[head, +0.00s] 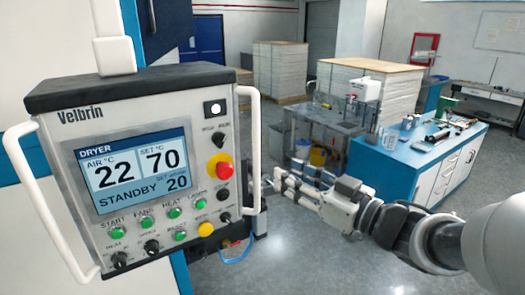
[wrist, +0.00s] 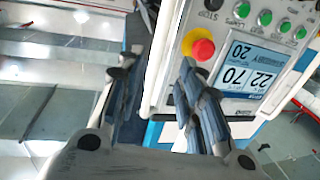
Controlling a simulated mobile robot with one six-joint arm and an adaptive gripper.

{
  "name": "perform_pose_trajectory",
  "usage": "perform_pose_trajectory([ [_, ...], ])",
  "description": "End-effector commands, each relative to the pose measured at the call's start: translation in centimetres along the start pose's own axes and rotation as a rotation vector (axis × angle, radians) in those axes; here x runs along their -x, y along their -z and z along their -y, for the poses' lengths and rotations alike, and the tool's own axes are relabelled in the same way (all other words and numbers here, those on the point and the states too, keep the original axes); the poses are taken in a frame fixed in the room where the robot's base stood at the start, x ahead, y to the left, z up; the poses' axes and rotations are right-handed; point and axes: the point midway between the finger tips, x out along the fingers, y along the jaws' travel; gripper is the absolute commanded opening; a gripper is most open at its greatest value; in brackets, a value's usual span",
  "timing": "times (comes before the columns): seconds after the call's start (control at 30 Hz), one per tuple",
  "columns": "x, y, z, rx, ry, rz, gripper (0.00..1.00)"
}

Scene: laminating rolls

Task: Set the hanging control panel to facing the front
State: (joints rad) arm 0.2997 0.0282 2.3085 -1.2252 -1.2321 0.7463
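The control panel (head: 150,222) hangs from a white post (head: 113,38) at the left of the head view. Its face shows a lit display, several buttons and knobs, and a red stop button. The face is turned toward the head camera, a little askew. White bar handles run down its left side (head: 35,200) and right side (head: 256,150). My gripper (head: 277,182) is open and empty, just right of the right handle. In the wrist view, the handle (wrist: 163,55) shows between the spread fingers (wrist: 155,68); contact cannot be told. The panel (wrist: 228,97) also shows there.
A blue-topped workbench (head: 400,152) with tools stands at the right. A grey metal table (head: 322,122) with a blue bin is behind my gripper, with stacks of sheets (head: 278,70) farther back. The grey floor (head: 310,245) in front is mostly clear. A blue cable hangs below the panel.

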Motion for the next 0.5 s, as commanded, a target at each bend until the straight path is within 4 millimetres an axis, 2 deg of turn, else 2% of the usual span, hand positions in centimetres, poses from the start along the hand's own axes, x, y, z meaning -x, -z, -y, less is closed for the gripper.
perform_pose_trajectory([
  [0.03,-1.3,0.0,0.1,0.000,0.006,0.000,0.34],
  [0.3,-7.1,0.0,0.1,0.000,0.004,0.001,0.34],
  [0.5,-10.2,0.0,0.0,0.001,0.001,0.001,0.34],
])
